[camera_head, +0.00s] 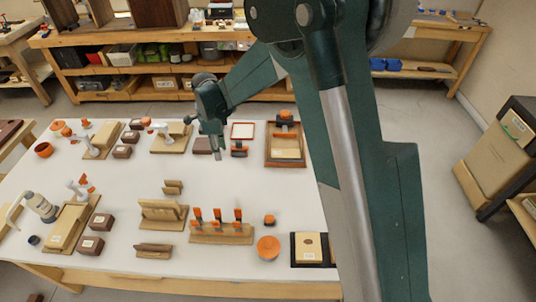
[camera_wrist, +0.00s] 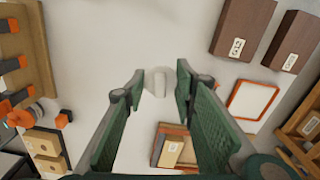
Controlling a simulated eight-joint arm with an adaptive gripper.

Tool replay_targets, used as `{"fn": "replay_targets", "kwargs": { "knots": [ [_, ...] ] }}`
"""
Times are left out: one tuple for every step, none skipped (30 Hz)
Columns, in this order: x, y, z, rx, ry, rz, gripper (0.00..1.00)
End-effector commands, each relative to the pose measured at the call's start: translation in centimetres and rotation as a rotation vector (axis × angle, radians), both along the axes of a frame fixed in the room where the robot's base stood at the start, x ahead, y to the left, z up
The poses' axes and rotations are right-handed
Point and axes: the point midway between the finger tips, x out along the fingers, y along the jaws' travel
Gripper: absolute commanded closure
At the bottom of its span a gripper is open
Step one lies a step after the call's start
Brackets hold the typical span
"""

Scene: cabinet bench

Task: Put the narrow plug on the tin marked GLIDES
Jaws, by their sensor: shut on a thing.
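My gripper (camera_head: 217,150) hangs over the back middle of the white table. In the wrist view my gripper (camera_wrist: 160,87) has its fingers on either side of a pale round piece with a raised ridge (camera_wrist: 159,80), which looks like a plug. The fingers hide its sides, and I cannot tell its width against other plugs. Dark brown tins with white labels stand at the upper right of the wrist view, one larger-looking (camera_wrist: 245,25) and one beside it (camera_wrist: 293,40). Other brown tins (camera_head: 123,152) stand left of my gripper. I cannot read GLIDES on any label.
An orange-rimmed white tray (camera_wrist: 232,107) lies right of my gripper, near a wooden tray (camera_head: 285,163). A wooden rack with orange-handled pieces (camera_head: 220,236) and an orange disc (camera_head: 268,247) are at the front. White table surface (camera_head: 225,190) is clear between them.

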Motion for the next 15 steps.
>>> {"fn": "replay_targets", "kwargs": {
  "knots": [
    [0.0,0.0,0.0,0.0,0.0,0.0,0.79],
    [0.0,0.0,0.0,0.0,0.0,0.0,0.79],
    [0.0,0.0,0.0,0.0,0.0,0.0,0.79],
    [0.0,0.0,0.0,0.0,0.0,0.0,0.79],
    [0.0,0.0,0.0,0.0,0.0,0.0,0.79],
    [0.0,0.0,0.0,0.0,0.0,0.0,0.79],
    [0.0,-0.1,0.0,0.0,0.0,-0.001,0.79],
    [0.0,-0.1,0.0,0.0,0.0,-0.002,0.79],
    [0.1,-0.3,0.0,0.0,0.0,-0.003,0.79],
    [0.1,-0.4,0.1,0.0,0.0,-0.005,0.79],
    [0.1,-0.6,0.1,0.0,0.0,-0.007,0.79],
    [0.2,-0.9,0.2,0.0,0.0,-0.011,0.79],
    [0.3,-1.2,0.2,0.0,0.0,-0.015,0.79],
    [0.4,-1.6,0.3,0.0,0.0,-0.019,0.79],
    [0.5,-2.2,0.4,0.0,0.0,-0.026,0.79]
  ]
}}
